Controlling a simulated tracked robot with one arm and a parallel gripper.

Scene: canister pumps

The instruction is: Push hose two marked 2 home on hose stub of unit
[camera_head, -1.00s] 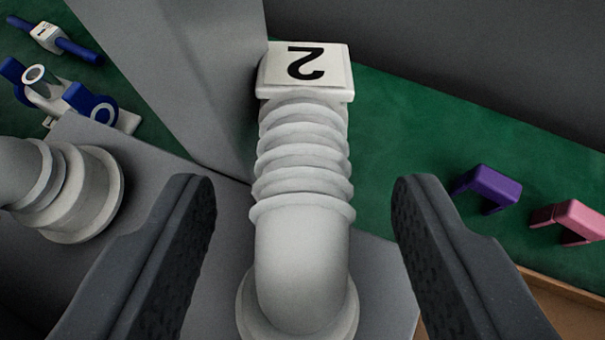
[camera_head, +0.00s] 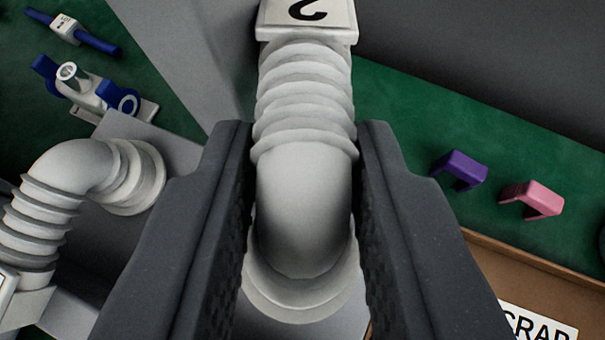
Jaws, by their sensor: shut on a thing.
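Hose two (camera_head: 303,200) is a light grey ribbed hose with a smooth bent elbow. It carries a white tag (camera_head: 330,14) with a black 2, upside down and partly cut off at the top edge. My gripper (camera_head: 304,150) is shut on the hose, one finger on each side of its elbow and lower ribs. Below the elbow is a wide round collar (camera_head: 300,300) over the grey unit (camera_head: 345,308). The hose stub is hidden, so I cannot tell how far the hose sits on it.
A second ribbed hose (camera_head: 65,185) with a round collar stands at the left. A blue and white valve part (camera_head: 90,90) and a blue-handled piece (camera_head: 68,30) lie on the green surface. Purple (camera_head: 460,168) and pink (camera_head: 532,198) clips lie right, near a brown tray (camera_head: 480,262) with a partly visible label.

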